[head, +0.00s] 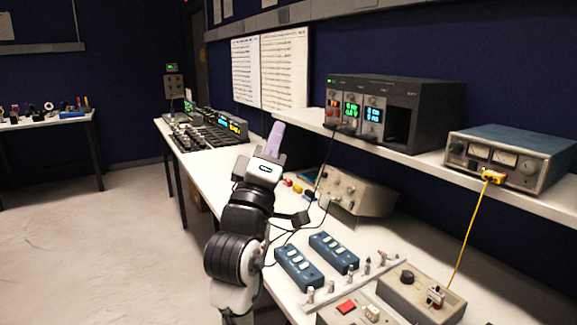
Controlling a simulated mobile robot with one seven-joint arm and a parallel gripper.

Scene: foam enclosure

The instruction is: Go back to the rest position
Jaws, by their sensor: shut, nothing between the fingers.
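My arm rises at the lower middle of the head view, in front of the bench's left edge. My gripper (277,128) is at its upper end, pointing up and away over the bench. A pale purple part shows at its tip; the two fingers cannot be told apart there. The gripper is shut, and I see no object held. No marker of a rest position shows.
The long white bench (215,165) carries blue switch boxes (299,268), a beige instrument (352,192) and grey control boxes (420,292). Above it, the shelf (420,155) holds a dark rack (425,95) and a blue-topped meter (512,155) with a yellow cable. The floor (90,235) at left is clear.

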